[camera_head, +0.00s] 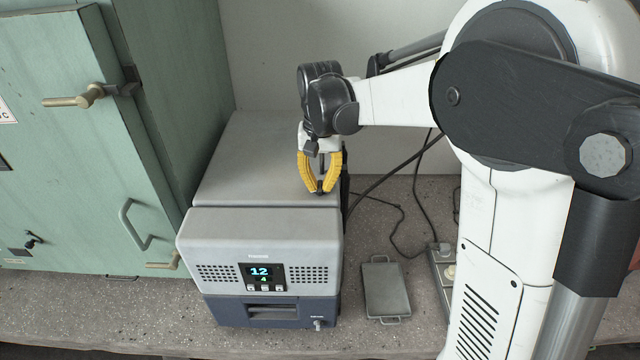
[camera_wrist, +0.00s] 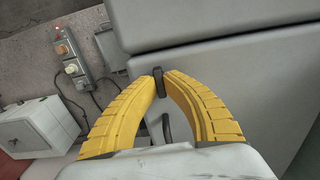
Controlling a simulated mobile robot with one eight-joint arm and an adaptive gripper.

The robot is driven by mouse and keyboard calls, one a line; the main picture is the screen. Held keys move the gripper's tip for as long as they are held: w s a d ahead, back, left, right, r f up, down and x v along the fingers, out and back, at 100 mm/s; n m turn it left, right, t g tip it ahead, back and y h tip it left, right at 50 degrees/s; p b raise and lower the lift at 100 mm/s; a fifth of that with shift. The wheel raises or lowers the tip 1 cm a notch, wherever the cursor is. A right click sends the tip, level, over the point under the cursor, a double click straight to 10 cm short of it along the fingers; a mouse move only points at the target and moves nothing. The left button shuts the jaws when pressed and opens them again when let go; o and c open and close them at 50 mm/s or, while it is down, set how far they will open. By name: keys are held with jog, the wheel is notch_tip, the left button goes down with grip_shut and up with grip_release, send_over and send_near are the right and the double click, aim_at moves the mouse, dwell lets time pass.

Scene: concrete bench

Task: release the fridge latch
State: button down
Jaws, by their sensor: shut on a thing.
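A grey box-shaped unit (camera_head: 262,226) with a lit display reading 12 over 4 stands on the bench; it looks like the fridge. My gripper (camera_head: 321,189) points down at the right rear of its front section, its yellow fingers closed in. In the wrist view my gripper (camera_wrist: 160,78) has a small black upright piece (camera_wrist: 159,88), probably the latch, between its fingertips, beside the seam in the grey top. A second dark piece (camera_wrist: 167,126) shows below it between the fingers. The fingers hide part of the black piece, and I cannot tell its position.
A green cabinet (camera_head: 80,150) with brass-coloured handles (camera_head: 88,97) stands close on the left. A flat grey tray-like item (camera_head: 386,289), cables (camera_head: 398,190) and a power strip (camera_head: 443,272) lie to the right. A strip of concrete bench (camera_head: 90,308) runs along the front.

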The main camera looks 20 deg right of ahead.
aim_at(320, 185)
jog(key=c, duration=1.5)
grip_release()
notch_tip(320, 185, up, 12)
